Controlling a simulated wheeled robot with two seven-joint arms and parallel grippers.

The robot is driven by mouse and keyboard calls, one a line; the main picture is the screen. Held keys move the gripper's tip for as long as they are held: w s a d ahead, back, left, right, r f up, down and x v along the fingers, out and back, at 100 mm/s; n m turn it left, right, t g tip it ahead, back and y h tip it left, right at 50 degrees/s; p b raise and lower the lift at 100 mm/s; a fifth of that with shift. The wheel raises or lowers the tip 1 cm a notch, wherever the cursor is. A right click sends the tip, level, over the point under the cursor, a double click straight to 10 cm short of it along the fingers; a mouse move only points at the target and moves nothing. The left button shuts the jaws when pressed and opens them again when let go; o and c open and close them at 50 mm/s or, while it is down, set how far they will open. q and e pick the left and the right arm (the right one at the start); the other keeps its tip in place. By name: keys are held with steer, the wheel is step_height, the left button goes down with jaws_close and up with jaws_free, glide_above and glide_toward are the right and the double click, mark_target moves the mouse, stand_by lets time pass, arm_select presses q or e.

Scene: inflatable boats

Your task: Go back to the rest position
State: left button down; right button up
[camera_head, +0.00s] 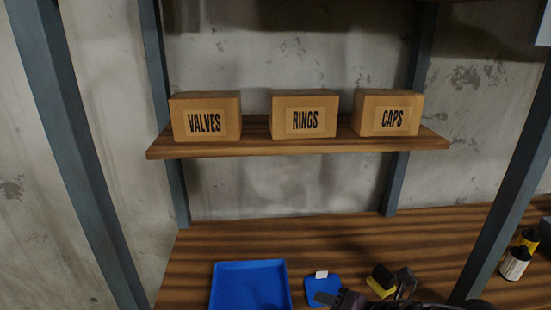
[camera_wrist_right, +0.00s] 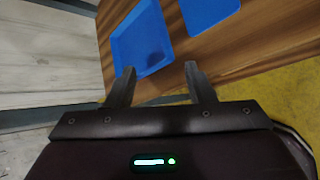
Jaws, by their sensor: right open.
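My right gripper (camera_head: 365,290) shows at the bottom edge of the head view, its dark fingers apart over the front of the wooden worktop (camera_head: 340,240). In the right wrist view the gripper (camera_wrist_right: 160,72) is open, with nothing visible between its fingers. A blue tray (camera_wrist_right: 145,38) lies beyond the fingertips there. In the head view the blue tray (camera_head: 250,285) is left of the gripper. My left gripper is not in view.
A flat blue piece (camera_head: 322,285) with a white tag and a yellow-and-black object (camera_head: 381,281) lie near the gripper. Boxes marked VALVES (camera_head: 205,118), RINGS (camera_head: 304,116) and CAPS (camera_head: 388,114) stand on a shelf (camera_head: 255,142). Black-topped containers (camera_head: 515,264) are at right, beyond a post.

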steer(key=s+d+f+m+g+h, duration=0.35)
steer(key=s+f+m, duration=0.3)
steer(key=m, duration=0.85)
steer(key=s+d+f+m+g+h, duration=0.2)
steer(key=s+d+f+m, duration=0.45)
steer(key=m, duration=0.85)
steer(key=s+a+f+g, duration=0.1)
steer(key=s+f, duration=0.1)
steer(key=f, duration=1.2)
steer(key=s+a+f, duration=0.1)
steer(key=a+f, duration=0.1)
steer(key=f, duration=1.1)
steer(key=s+d+f, duration=0.2)
steer(key=s+f, duration=0.7)
steer(key=s, duration=0.1)
steer(key=s+d+f+g, duration=0.1)
steer(key=s+d+f, duration=0.1)
steer(key=s+f, duration=0.7)
steer(key=shift+s+f+n, duration=0.4)
steer(key=shift+s, duration=0.05)
